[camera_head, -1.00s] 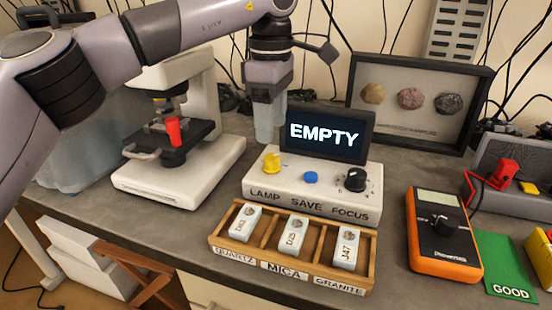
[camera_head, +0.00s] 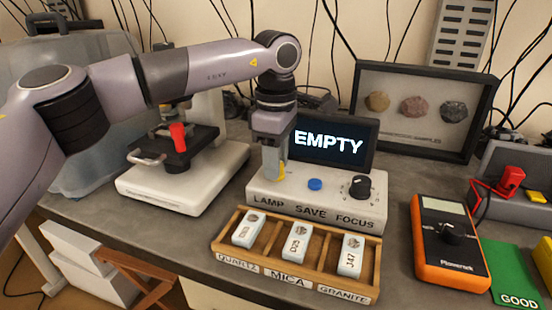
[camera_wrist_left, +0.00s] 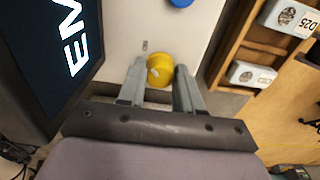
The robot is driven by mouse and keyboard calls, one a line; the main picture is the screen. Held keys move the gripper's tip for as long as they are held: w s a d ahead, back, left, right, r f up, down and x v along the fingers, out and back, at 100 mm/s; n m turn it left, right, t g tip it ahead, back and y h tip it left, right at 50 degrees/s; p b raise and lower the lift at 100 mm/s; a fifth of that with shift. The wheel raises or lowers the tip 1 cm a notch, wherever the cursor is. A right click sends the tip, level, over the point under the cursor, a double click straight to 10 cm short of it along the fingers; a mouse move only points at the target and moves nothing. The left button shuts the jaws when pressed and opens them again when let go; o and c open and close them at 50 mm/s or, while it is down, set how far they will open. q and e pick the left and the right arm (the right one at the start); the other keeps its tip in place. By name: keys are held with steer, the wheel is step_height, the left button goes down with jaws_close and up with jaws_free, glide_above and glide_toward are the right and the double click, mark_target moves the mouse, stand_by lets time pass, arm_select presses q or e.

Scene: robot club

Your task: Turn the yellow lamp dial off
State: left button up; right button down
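The yellow lamp dial (camera_head: 282,172) is at the left of a white control box (camera_head: 325,206) above the LAMP label. It is mostly hidden behind my left gripper (camera_head: 273,172) in the head view. In the left wrist view the round yellow dial (camera_wrist_left: 160,70) lies between the two grey fingertips of my left gripper (camera_wrist_left: 160,76), one finger on each side. The fingers are apart, close to the dial's sides; I cannot tell whether they touch it. The screen (camera_head: 329,142) behind the box reads EMPTY. My right gripper is not in view.
A blue button (camera_head: 315,184) and black focus dial (camera_head: 360,186) are on the same box. A wooden tray (camera_head: 224,247) with labelled samples stands in front. A microscope (camera_head: 165,190) stands left, an orange multimeter (camera_head: 450,272) right. A framed rock display (camera_head: 484,110) is behind.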

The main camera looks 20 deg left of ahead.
arm_select(q)
steer(key=shift+n, duration=0.4)
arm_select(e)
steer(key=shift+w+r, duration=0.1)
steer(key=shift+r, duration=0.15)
arm_select(q)
steer(key=shift+r+p, duration=0.1)
steer(key=shift+p, duration=0.25)
steer(key=n+p, duration=0.1)
steer(key=n, duration=0.4)
steer(key=shift+n, duration=0.3)
steer(key=n+p, duration=0.1)
steer(key=n, duration=0.1)
steer(key=shift+n, duration=0.4)
steer(key=n, duration=0.2)
steer(key=shift+n, duration=0.3)
steer(key=n, duration=0.6)
steer(key=shift+p, duration=0.3)
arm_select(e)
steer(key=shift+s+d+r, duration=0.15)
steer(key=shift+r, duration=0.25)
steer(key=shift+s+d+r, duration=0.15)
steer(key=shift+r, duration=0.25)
arm_select(q)
steer(key=o, duration=1)
